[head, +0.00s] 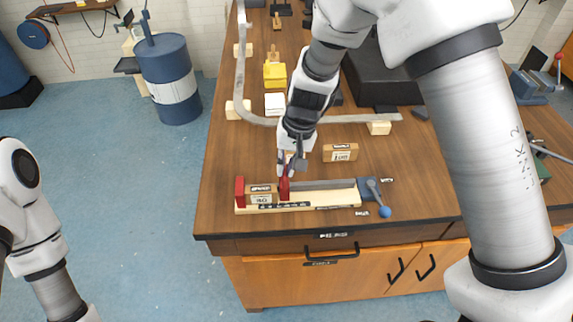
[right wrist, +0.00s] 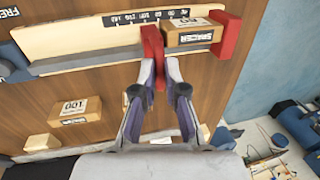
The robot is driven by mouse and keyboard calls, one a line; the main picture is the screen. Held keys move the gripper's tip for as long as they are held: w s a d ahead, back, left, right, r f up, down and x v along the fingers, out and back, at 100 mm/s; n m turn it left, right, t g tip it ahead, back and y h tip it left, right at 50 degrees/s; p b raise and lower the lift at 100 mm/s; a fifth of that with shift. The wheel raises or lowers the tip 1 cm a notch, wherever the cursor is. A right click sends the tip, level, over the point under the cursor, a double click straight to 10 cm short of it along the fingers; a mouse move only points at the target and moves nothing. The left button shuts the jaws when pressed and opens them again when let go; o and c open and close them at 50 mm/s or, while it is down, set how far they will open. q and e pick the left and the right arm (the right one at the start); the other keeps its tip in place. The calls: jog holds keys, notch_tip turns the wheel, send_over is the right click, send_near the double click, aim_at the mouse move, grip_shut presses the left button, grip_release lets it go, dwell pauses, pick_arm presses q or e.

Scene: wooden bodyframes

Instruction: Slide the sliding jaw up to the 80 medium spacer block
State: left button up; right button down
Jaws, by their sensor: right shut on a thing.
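The red sliding jaw (head: 284,189) stands on the rail of the wooden vise-like fixture (head: 310,207); it also shows in the right wrist view (right wrist: 152,42). The 80 spacer block (head: 261,198) lies between it and the red fixed jaw (head: 239,192) at the left end. In the right wrist view the block (right wrist: 188,39) sits right beside the sliding jaw; whether they touch I cannot tell. My right gripper (head: 286,172) is shut on the sliding jaw, its fingertips (right wrist: 160,72) at the jaw's near end. My left gripper is out of view.
A lever with a blue knob (head: 385,211) is at the fixture's right end. The 100 block (head: 341,153) lies behind the fixture. A bent grey bar (head: 240,80) on wooden blocks, plus yellow (head: 275,75) and white blocks (head: 275,104), stand farther back. The table's front edge is close.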

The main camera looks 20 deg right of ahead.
jog(key=c, duration=1.4)
grip_release()
jog(key=shift+a+f, duration=0.1)
jog(key=shift+a, duration=0.1)
jog(key=shift+o, duration=1)
jog(key=shift+w+a, duration=0.35)
jog(key=shift+a, duration=0.05)
jog(key=shift+d, duration=0.2)
jog(key=v, duration=1.1)
jog(key=shift+a+r, duration=0.2)
jog(key=shift+r, duration=0.3)
